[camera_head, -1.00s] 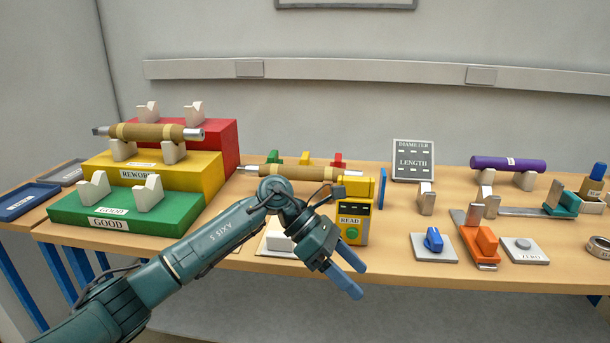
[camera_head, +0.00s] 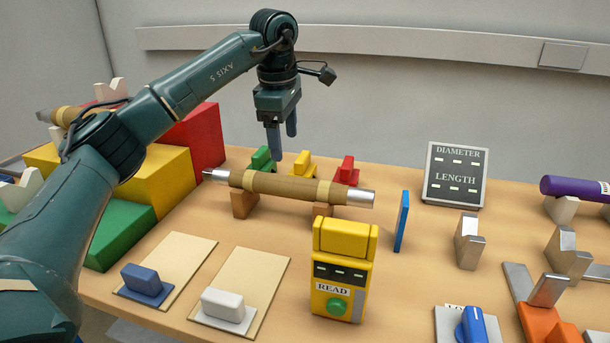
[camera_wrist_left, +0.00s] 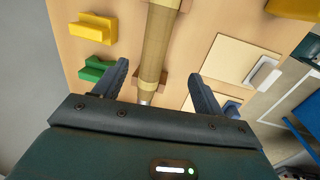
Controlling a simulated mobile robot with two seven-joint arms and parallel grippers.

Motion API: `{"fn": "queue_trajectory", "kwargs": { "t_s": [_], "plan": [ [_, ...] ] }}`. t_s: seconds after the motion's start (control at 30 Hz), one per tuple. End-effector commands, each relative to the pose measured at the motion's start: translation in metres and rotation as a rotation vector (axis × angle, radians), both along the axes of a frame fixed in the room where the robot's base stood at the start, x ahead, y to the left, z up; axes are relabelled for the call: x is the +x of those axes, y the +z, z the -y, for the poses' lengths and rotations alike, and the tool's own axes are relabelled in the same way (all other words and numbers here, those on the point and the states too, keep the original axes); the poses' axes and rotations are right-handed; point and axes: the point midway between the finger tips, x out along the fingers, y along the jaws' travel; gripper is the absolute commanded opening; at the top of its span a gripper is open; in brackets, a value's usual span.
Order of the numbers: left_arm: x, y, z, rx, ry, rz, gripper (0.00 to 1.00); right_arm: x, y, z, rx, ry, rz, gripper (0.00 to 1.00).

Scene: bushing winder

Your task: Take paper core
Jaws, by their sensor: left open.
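A brown paper core (camera_head: 275,185) with lighter bands and silver ends rests level on two small brown supports (camera_head: 243,204). My left gripper (camera_head: 282,142) is open and points down above the left part of this core, with nothing in it. In the left wrist view the core (camera_wrist_left: 157,45) runs between the two spread fingers (camera_wrist_left: 160,82), apart from both. A second brown core (camera_head: 62,115) shows at the far left, partly hidden behind my left arm. My right gripper is not in view.
A yellow READ device (camera_head: 342,272) stands in front of the core. Green, yellow and red blocks (camera_head: 301,165) stand behind it. A blue upright plate (camera_head: 402,221) is to its right. Two beige boards (camera_head: 240,285) lie in front. A DIAMETER/LENGTH display (camera_head: 456,174) stands right.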

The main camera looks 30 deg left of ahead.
Motion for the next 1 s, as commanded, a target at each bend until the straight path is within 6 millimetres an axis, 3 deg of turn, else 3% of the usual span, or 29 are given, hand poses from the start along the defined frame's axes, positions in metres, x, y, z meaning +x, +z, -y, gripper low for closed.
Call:
{"fn": "queue_trajectory", "kwargs": {
  "t_s": [0.17,0.43,0.67,1.0],
  "plan": [
    [0.002,-0.016,-0.004,0.006,0.006,-0.001,0.70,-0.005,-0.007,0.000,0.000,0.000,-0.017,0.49],
    [0.009,-0.065,-0.006,0.005,0.005,0.000,0.70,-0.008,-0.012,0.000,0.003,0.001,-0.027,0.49],
    [0.013,-0.081,-0.007,0.005,0.005,0.001,0.70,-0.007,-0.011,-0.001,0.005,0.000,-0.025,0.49],
    [0.022,-0.124,-0.016,0.005,0.004,0.001,0.70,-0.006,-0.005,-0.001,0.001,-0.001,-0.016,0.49]
  ]
}}
